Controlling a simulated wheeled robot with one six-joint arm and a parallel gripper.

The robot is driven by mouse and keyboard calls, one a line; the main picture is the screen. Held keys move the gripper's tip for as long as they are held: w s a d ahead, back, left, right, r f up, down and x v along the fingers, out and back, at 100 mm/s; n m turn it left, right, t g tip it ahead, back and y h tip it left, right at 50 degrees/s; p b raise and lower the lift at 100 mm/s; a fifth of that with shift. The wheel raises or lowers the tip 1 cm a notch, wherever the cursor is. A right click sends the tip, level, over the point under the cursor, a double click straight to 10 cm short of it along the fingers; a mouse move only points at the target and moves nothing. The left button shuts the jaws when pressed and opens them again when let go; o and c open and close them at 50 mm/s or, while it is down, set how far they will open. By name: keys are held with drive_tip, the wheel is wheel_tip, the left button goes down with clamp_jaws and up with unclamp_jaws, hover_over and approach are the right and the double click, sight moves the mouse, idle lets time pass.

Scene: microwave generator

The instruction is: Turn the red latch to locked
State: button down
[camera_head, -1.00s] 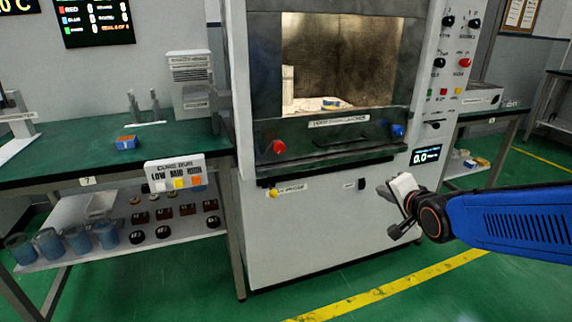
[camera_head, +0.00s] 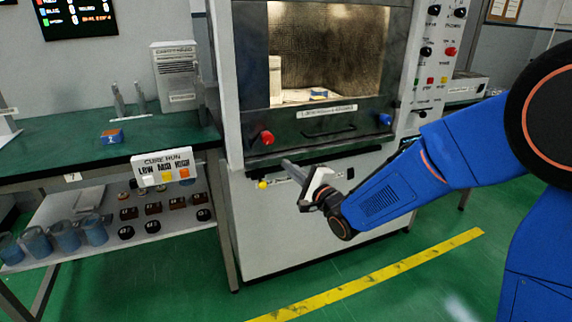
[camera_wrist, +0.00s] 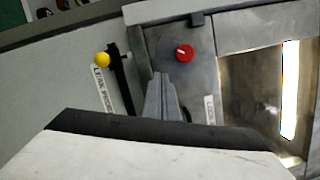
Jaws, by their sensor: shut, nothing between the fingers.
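The red latch (camera_head: 267,138) is a round red knob at the lower left of the microwave door (camera_head: 330,125). It also shows in the wrist view (camera_wrist: 185,53), just beyond my fingertips and a little to the right, with a small pale mark on its face. My gripper (camera_head: 286,164) is shut and empty. It points up and left toward the latch, below and right of it in the head view, and does not appear to touch it. In the wrist view the closed fingers (camera_wrist: 161,82) stand in front of the door panel.
A blue knob (camera_head: 385,120) sits at the door's lower right. A yellow knob (camera_head: 263,185) is on the lower cabinet panel. Open floor lies in front.

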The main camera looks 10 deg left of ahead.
sight(273, 156)
drive_tip(key=x, duration=0.8)
drive_tip(key=shift+w+a, duration=0.15)
drive_tip(key=shift+s+a+f, duration=0.1)
drive_tip(key=shift+s+a, duration=0.15)
drive_tip(key=shift+a, duration=0.05)
idle(0.3)
